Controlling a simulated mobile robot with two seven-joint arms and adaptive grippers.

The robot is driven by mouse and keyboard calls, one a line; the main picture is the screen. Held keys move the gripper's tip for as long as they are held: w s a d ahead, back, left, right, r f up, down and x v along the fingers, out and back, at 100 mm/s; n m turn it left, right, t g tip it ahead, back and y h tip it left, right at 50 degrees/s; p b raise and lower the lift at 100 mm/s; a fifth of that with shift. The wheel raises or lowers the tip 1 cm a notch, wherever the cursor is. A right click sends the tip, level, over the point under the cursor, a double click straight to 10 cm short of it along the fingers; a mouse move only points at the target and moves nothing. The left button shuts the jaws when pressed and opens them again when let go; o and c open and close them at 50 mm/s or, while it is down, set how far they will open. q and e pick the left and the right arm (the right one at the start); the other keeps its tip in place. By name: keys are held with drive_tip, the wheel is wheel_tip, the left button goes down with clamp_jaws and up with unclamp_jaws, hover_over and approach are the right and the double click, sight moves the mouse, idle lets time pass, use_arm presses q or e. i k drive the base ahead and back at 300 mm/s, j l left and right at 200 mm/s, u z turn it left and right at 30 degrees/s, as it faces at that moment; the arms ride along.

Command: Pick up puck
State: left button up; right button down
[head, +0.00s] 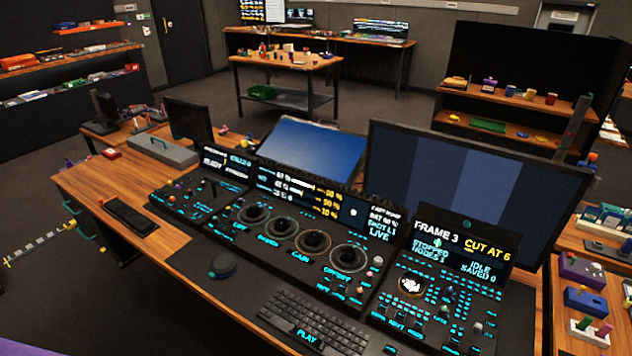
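A dark, low, round puck (223,265) lies on the black mat (195,262) at the front of the wooden desk. It sits left of the keyboard (313,324) and in front of the trackball panel (287,232). Nothing touches it from above. Neither of my grippers shows in the head view.
The panel's row of trackballs and a second panel (440,285) with a screen stand behind and right of the puck. A black handheld-like object (130,215) lies on the left of the desk. Large monitors (470,190) stand behind. Bare wood (165,245) is clear left of the mat.

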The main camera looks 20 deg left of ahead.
sight(224, 266)
drive_tip(key=u, duration=1.25)
